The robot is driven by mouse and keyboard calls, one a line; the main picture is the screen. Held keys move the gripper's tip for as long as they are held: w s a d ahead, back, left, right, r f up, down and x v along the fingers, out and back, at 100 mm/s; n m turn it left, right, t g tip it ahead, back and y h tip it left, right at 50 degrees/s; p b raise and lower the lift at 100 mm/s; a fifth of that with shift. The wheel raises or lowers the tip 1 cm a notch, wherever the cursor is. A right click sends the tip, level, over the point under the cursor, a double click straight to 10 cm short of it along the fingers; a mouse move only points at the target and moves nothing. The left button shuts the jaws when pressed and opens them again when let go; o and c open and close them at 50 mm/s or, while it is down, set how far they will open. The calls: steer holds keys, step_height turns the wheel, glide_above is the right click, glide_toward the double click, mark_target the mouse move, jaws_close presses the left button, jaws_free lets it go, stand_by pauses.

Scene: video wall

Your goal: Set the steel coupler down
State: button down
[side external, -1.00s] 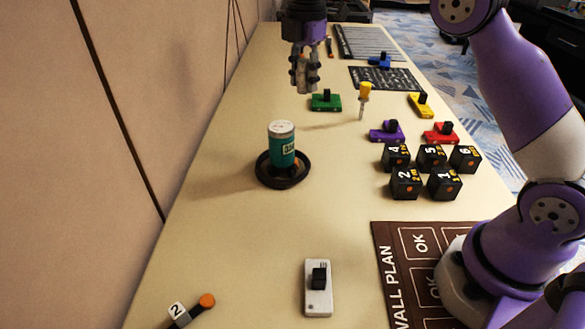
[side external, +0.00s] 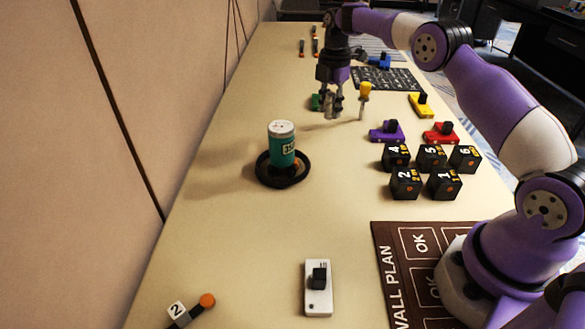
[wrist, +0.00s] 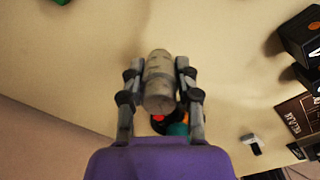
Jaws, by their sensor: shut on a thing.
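The steel coupler (wrist: 159,82) is a grey cylinder held between the two fingers of my gripper (wrist: 160,88) in the wrist view. My gripper is shut on it. In the side view my gripper (side external: 332,102) points down above the table (side external: 235,240), in front of the green block and left of the yellow-handled screwdriver. The coupler is hard to tell from the grey fingers there. I cannot tell its exact height over the table.
A teal can (side external: 282,150) stands in a black ring (side external: 262,178) at centre left. Black numbered cubes (side external: 405,182), a purple block (side external: 386,132), a red block (side external: 440,133) and the screwdriver (side external: 364,95) are to the right. A white switch (side external: 318,288) lies in front. The middle table is clear.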

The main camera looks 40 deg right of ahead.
mark_target(331, 119)
steer(key=shift+d+f, duration=0.45)
steer(key=shift+d, duration=0.05)
steer(key=shift+f, duration=1.85)
steer(key=c, duration=0.6)
jaws_free()
steer(key=shift+f, duration=0.1)
steer(key=shift+o, duration=0.2)
steer(key=shift+w, duration=0.1)
